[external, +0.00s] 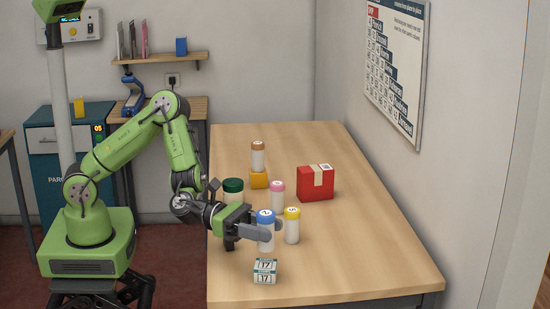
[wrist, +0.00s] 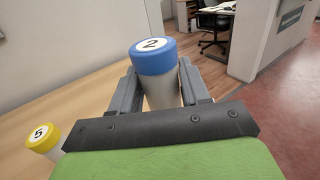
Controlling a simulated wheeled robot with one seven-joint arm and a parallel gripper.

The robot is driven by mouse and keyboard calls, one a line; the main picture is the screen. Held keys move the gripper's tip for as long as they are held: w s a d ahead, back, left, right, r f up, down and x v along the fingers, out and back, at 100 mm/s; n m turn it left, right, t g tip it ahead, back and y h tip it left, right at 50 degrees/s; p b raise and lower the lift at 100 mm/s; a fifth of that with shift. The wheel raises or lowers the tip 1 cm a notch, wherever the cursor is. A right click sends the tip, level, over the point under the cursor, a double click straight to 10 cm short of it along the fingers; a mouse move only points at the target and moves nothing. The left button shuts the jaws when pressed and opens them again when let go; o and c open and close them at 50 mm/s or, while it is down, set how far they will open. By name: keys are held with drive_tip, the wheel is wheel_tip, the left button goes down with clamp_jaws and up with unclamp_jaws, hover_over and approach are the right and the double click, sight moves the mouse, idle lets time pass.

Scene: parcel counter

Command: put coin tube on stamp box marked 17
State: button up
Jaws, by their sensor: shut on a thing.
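A white coin tube with a blue lid marked 2 (external: 266,244) is between the fingers of my gripper (external: 271,230). In the wrist view the tube (wrist: 160,92) stands upright, with a grey finger of my gripper (wrist: 158,70) closed on each side. A small white and green stamp box marked 17 (external: 265,271) sits on the table near its front edge. In the external view it is just below the tube, towards the camera. I cannot tell how high the tube's base is above the table. The box does not show in the wrist view.
A yellow-lidded tube marked 5 (external: 292,230) stands close right of the held tube. A pink-lidded tube (external: 277,200), a green-lidded one (external: 233,188) and a brown-lidded one on a yellow box (external: 259,180) stand behind. A red parcel (external: 309,185) is beyond. The table's (external: 370,250) right side is clear.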

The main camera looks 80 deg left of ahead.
sight(264, 244)
wheel_tip(264, 244, down, 4)
drive_tip(key=b, duration=0.3)
drive_tip(key=shift+f, duration=0.1)
drive_tip(key=shift+r, duration=0.2)
drive_tip(key=o, duration=0.7)
drive_tip(key=shift+f, duration=0.25)
drive_tip(key=o, duration=0.5)
drive_tip(key=shift+r, duration=0.1)
